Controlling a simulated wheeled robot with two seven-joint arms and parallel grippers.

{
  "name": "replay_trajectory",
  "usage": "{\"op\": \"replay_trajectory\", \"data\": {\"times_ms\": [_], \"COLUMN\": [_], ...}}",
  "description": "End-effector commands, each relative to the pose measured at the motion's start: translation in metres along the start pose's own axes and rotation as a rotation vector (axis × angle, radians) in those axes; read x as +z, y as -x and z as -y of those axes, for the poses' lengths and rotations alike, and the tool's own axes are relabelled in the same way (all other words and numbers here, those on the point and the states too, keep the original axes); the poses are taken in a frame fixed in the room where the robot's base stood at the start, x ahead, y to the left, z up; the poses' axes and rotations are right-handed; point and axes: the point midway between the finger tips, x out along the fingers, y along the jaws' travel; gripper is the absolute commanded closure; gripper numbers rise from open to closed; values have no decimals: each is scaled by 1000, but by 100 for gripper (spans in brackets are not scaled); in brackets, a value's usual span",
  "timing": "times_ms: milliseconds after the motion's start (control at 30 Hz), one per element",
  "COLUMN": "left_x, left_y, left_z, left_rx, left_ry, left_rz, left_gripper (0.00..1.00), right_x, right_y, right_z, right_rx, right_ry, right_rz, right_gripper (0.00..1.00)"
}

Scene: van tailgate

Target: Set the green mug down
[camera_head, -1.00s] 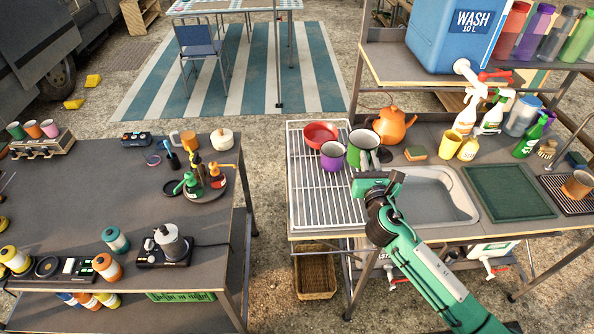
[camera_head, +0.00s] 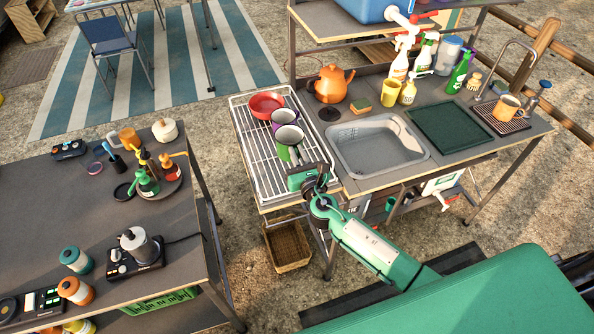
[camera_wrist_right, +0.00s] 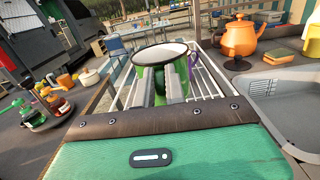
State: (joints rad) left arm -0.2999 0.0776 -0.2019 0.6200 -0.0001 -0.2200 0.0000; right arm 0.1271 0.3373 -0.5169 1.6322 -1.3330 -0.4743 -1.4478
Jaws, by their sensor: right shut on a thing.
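The green mug (camera_head: 289,135), with a white inside and dark rim, is between the fingers of my right gripper (camera_head: 293,155), which is shut on it. The mug is over the right part of the wire dish rack (camera_head: 248,150) and looks upright; I cannot tell whether its base touches the wires. In the right wrist view, the fingers (camera_wrist_right: 159,84) cover part of the green mug (camera_wrist_right: 150,56). A purple mug (camera_head: 276,120) stands just behind it on the rack, with a red bowl (camera_head: 266,104) farther back. My left gripper is out of view.
The sink basin (camera_head: 375,145) is to the right of the rack. An orange kettle (camera_head: 331,84) and a sponge (camera_head: 361,104) stand behind the sink. The front left of the rack is bare. A dark worktable (camera_head: 75,205) stands across a gap to the left.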

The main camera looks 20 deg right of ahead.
Motion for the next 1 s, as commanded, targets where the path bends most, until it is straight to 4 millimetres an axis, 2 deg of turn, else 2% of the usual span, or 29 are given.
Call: {"op": "replay_trajectory", "data": {"times_ms": [33,233,500,967,1000], "left_x": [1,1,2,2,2], "left_y": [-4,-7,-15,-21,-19], "left_z": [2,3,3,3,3], "left_rx": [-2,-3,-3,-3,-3], "left_ry": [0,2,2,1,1], "left_rz": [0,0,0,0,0], "left_gripper": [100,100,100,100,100], "right_x": [-9,-24,-60,-67,-66], "right_y": [1,1,3,4,4], "right_z": [0,0,2,1,1], "right_rx": [1,0,0,0,1], "right_ry": [1,1,2,-1,-1], "right_rz": [0,1,0,1,0], "right_gripper": [100,100,100,100,80]}}
